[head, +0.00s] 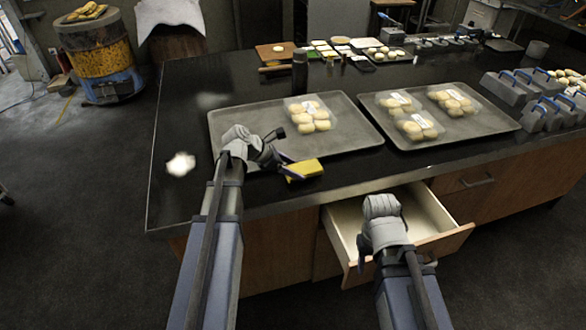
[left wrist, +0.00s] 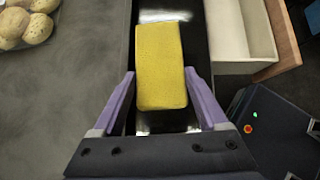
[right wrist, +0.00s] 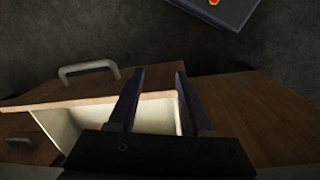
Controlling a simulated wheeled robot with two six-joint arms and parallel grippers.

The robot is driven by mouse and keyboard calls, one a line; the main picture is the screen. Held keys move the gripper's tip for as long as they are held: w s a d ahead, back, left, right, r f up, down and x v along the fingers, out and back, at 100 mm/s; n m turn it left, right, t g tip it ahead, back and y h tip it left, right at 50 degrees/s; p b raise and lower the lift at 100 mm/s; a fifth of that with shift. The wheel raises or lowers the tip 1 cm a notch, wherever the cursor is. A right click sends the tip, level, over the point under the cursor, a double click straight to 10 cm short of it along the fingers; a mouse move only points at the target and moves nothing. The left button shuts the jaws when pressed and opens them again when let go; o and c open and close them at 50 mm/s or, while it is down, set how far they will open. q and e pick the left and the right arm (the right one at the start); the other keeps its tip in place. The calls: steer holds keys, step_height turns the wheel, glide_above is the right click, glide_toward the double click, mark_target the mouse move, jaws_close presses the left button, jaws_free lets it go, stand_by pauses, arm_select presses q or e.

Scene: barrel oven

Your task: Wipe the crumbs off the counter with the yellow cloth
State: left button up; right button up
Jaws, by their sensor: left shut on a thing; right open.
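The yellow cloth (head: 304,170) is a thick block between the fingers of my left gripper (head: 284,165). It is at the counter's front edge, just in front of the left tray. The left wrist view shows the cloth (left wrist: 160,62) gripped, with dark counter beyond it; I cannot tell whether it touches the counter. A bright whitish patch (head: 181,163) lies on the black counter (head: 185,125), left of the tray; single crumbs are too small to make out. My right gripper (right wrist: 158,85) is open and empty, by the open drawer.
The left tray (head: 235,118) holds a pack of rolls (head: 310,115); the right tray (head: 480,125) holds several packs. The open drawer (head: 425,215) juts out below the counter. A dark bottle (head: 300,72) stands behind the left tray. The counter's left end is mostly clear.

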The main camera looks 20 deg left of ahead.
arm_select(q)
steer(key=shift+f+b, duration=1)
steer(key=shift+b, duration=0.05)
stand_by(0.4)
steer(key=shift+s, duration=0.1)
steer(key=shift+s+d+r, duration=0.1)
steer(key=shift+s+d, duration=0.5)
steer(key=shift+s, duration=0.2)
steer(key=shift+s+d, duration=0.55)
steer(key=shift+s, duration=0.25)
steer(key=shift+w+a, duration=0.6)
steer(key=shift+w, duration=0.3)
steer(key=shift+w+a, duration=0.6)
steer(key=shift+w, duration=0.25)
step_height(320, 180, up, 6)
steer(key=p, duration=0.6)
